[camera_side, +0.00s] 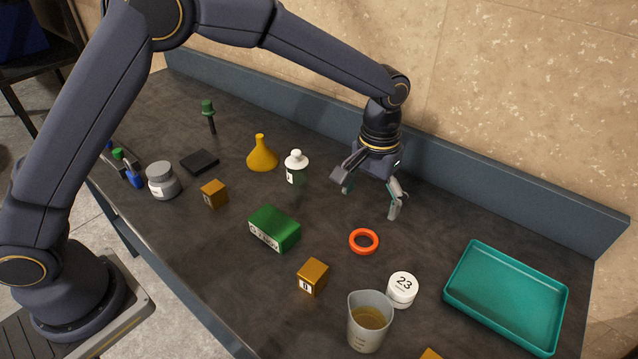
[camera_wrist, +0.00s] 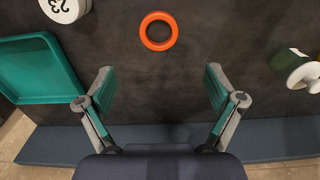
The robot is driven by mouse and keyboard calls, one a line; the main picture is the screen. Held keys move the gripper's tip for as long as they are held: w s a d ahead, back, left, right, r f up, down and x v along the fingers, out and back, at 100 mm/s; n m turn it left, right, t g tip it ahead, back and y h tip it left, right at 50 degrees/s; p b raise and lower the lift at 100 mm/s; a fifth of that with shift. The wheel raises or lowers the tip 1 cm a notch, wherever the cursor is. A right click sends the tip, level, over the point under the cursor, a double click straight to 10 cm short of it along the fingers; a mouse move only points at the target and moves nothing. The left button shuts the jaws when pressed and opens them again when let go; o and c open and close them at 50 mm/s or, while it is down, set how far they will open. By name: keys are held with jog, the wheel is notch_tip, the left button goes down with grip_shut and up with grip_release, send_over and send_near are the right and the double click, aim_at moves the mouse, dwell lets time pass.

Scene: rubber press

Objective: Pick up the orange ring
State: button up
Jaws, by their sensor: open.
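The orange ring (camera_side: 377,238) lies flat on the dark table, in front of my gripper and apart from it in the side view. In the wrist view the ring (camera_wrist: 146,41) is at the top middle, beyond the fingertips and roughly between their lines. My gripper (camera_side: 370,200) is open and empty above the table near the back ledge. Its two green-padded fingers are spread wide in the wrist view (camera_wrist: 159,82).
A white lidded jar marked 23 (camera_side: 401,291), a teal tray (camera_side: 478,248), a beaker (camera_side: 362,335), an orange cube (camera_side: 312,277), a green box (camera_side: 268,235) and a white bottle (camera_side: 297,172) stand around the ring. The back ledge (camera_side: 480,185) runs behind my gripper.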

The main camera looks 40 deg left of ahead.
send_over(363, 244)
jog(key=f, duration=0.5)
jog(key=shift+w+a, duration=0.1)
jog(key=shift+w, duration=0.1)
notch_tip(363, 244, down, 5)
jog(key=shift+s+f, duration=0.1)
jog(key=shift+s, duration=0.05)
jog(key=shift+c, duration=0.2)
jog(key=c, duration=1)
